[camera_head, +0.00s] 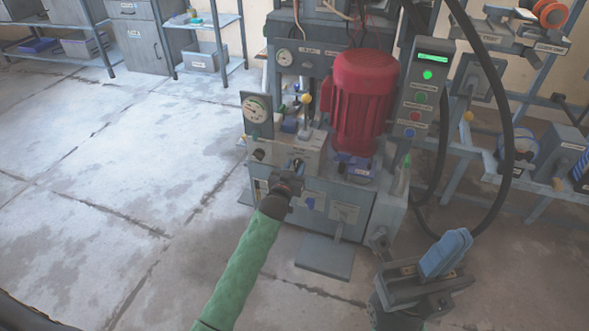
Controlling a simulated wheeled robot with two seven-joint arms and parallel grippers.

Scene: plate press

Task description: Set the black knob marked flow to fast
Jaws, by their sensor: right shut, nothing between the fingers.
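The press's grey control panel (312,156) is in the middle of the head view, with labels too small to read surely. A black knob (258,155) shows at its left end; I cannot read whether it is the flow knob. My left gripper (296,166), on the green-sleeved arm, is at the panel front, right of that knob. Its fingertips are small and dark, partly hiding what lies behind them, so I cannot tell whether they hold anything. My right gripper (381,241) is low at the right, shut and empty, apart from the panel.
A red motor (362,100) stands behind the panel, with a round gauge (257,108) at left and a yellow-tipped lever (306,100) between. A control box (424,90) with green lights and black hoses stand right. The floor at left is clear.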

